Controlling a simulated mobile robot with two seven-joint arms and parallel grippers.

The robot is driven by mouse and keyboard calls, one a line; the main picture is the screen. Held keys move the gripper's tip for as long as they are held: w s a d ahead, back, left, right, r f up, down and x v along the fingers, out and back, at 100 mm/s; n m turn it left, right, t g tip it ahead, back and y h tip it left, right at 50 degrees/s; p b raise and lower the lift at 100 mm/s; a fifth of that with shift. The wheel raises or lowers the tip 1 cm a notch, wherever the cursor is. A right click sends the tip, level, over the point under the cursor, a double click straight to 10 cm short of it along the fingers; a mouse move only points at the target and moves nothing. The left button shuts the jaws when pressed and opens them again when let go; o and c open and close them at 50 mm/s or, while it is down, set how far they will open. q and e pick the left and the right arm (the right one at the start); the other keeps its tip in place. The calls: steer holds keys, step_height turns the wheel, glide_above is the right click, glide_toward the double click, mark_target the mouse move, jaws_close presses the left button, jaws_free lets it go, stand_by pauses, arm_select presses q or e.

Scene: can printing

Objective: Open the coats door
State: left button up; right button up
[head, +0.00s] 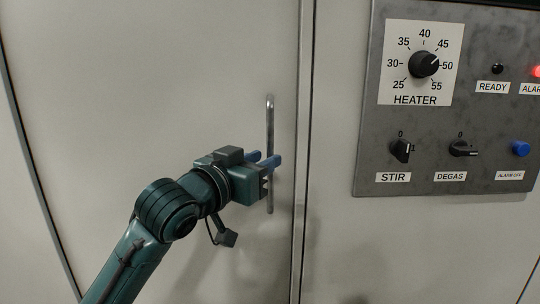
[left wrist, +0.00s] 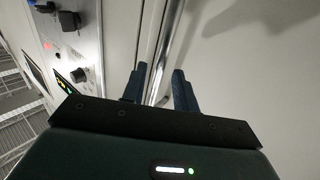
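A light grey door (head: 130,80) fills the left of the head view, and no "coats" label shows on it. Its edge lies flush along the vertical seam, so it looks closed. A vertical metal bar handle (head: 270,120) is near the door's right edge; it also shows in the left wrist view (left wrist: 175,35). My left gripper (head: 264,161) is at the handle's middle, its blue fingers on either side of the bar. In the left wrist view my left gripper (left wrist: 160,88) is open, with gaps beside the bar. My right gripper is not in view.
Right of the seam is a fixed-looking light panel (head: 420,245). It carries a grey control panel (head: 375,115) with a heater dial (head: 424,64), stir knob (head: 402,150), degas knob (head: 463,149) and blue alarm-off button (head: 520,149). A red alarm light (head: 537,71) is lit.

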arm_select(q)
steer(key=shift+x, duration=1.6)
jaws_close()
